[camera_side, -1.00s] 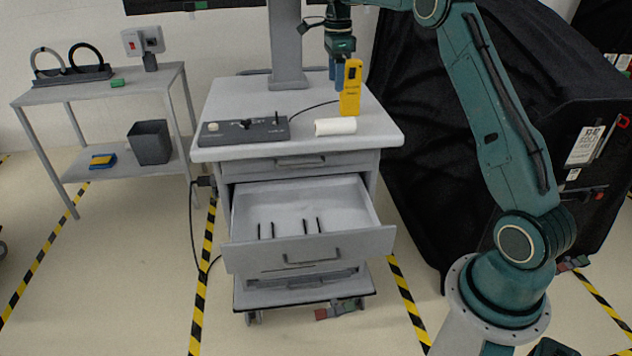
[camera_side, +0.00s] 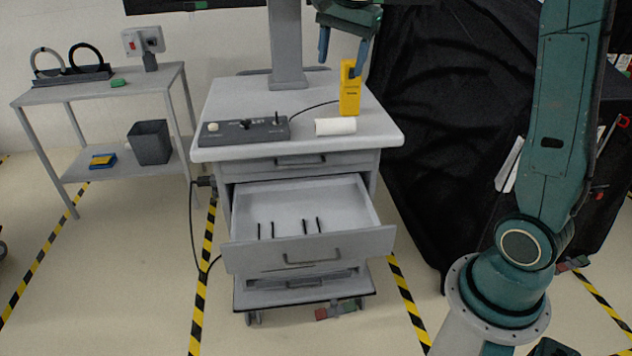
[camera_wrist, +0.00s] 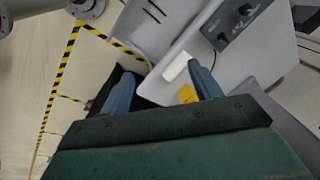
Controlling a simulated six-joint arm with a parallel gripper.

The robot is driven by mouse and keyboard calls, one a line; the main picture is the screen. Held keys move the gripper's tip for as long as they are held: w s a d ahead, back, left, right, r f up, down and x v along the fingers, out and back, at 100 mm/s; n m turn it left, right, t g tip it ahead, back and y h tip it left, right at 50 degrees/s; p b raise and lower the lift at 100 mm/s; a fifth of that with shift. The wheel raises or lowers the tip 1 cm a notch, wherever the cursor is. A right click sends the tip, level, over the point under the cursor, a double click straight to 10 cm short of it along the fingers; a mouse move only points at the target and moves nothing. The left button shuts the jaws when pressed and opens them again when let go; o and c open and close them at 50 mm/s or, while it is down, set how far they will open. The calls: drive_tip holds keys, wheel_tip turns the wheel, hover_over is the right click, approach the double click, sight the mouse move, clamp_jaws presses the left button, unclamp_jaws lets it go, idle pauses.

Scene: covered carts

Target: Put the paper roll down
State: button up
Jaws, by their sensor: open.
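The white paper roll (camera_side: 335,126) lies on its side on the cart's grey top (camera_side: 232,103), in front of a yellow upright device (camera_side: 350,92). In the wrist view the roll (camera_wrist: 177,66) lies beyond my fingertips, close to the right finger. My gripper (camera_side: 340,66) is open and empty, above and behind the roll, near the top of the yellow device. In the wrist view its two blue fingers (camera_wrist: 158,74) are spread wide apart. The yellow device (camera_wrist: 187,94) shows between them, partly hidden.
A dark control box (camera_side: 244,130) with a joystick sits left of the roll, and a black cable runs behind. The drawer below (camera_side: 300,210) is open with several thin dark items. A grey column (camera_side: 287,45) rises at the back. A black covered cart (camera_side: 450,110) stands at the right.

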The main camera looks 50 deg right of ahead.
drive_tip(key=s+a+f+n+t, duration=0.1)
drive_tip(key=s+a+f+n, duration=0.1)
drive_tip(key=s+a+n, duration=0.2)
drive_tip(key=s+a+f+n+t, duration=0.1)
drive_tip(key=s+a+f+n, duration=0.1)
drive_tip(key=s+a+n, duration=0.2)
drive_tip(key=s+a+f+n+t, duration=0.1)
drive_tip(key=s+a+n, duration=0.3)
drive_tip(key=s+n, duration=0.4)
drive_tip(key=s+f, duration=0.1)
drive_tip(key=s, duration=0.6)
drive_tip(key=shift+s+y, duration=0.25)
drive_tip(key=shift+y, duration=0.05)
drive_tip(key=shift+c, duration=0.4)
